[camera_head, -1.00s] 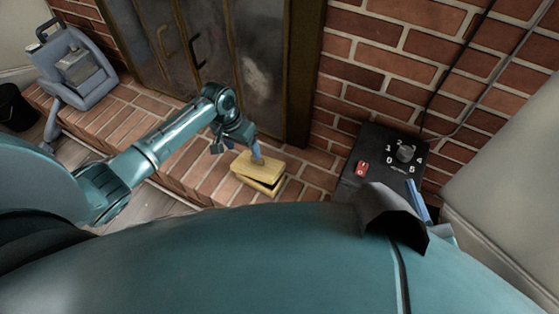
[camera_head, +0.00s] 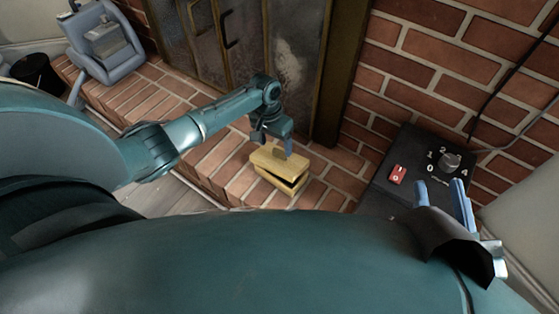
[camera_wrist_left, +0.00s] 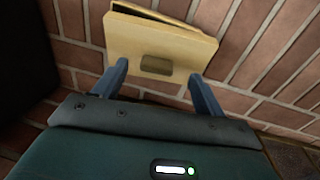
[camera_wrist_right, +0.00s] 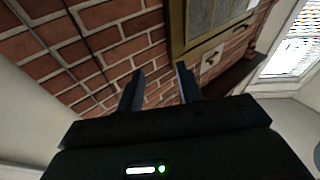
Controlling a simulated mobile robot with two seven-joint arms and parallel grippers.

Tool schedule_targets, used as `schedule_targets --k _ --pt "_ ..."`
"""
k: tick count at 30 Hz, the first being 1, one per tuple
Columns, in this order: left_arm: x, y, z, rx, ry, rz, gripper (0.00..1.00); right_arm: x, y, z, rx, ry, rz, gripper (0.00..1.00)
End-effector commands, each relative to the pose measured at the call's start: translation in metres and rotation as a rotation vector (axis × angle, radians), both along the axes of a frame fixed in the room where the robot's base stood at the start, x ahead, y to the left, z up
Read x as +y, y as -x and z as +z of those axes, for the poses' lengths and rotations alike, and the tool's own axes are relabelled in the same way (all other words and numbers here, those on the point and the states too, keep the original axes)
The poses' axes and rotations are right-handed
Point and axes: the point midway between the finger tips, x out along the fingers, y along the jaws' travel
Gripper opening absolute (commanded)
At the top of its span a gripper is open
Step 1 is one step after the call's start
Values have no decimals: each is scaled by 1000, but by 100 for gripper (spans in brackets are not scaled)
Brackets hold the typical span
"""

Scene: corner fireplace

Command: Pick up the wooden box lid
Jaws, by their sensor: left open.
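The wooden box (camera_head: 285,185) is light yellow wood and sits on the brick hearth.
A dark control box (camera_head: 408,167) with a dial and red switch stands to the right, near my right gripper. A metal-framed fireplace door (camera_head: 225,40) and brick wall (camera_head: 430,60) rise behind.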

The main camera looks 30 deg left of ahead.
Motion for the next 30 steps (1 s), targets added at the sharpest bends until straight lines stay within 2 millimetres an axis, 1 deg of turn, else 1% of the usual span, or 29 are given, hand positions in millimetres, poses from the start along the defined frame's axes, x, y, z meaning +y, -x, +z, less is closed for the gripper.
schedule_targets --k 1,3,6,9,16,30 --pt "-3 -3 -15 1 1 0 71 2 0 -5 -6 -18 11 36" --pt "-6 -6 -23 0 1 0 71 3 0 -4 -9 -40 24 36" --pt "-7 -5 -34 1 1 0 71 3 -3 4 -52 -44 30 36" --pt "-8 -5 -38 1 1 0 71 3 -4 8 -72 -47 33 36" --pt "-8 -5 -37 1 1 0 71 3 -4 10 -74 -48 32 36" --pt "-8 -4 -37 1 1 0 32 3 -4 10 -76 -46 32 36"
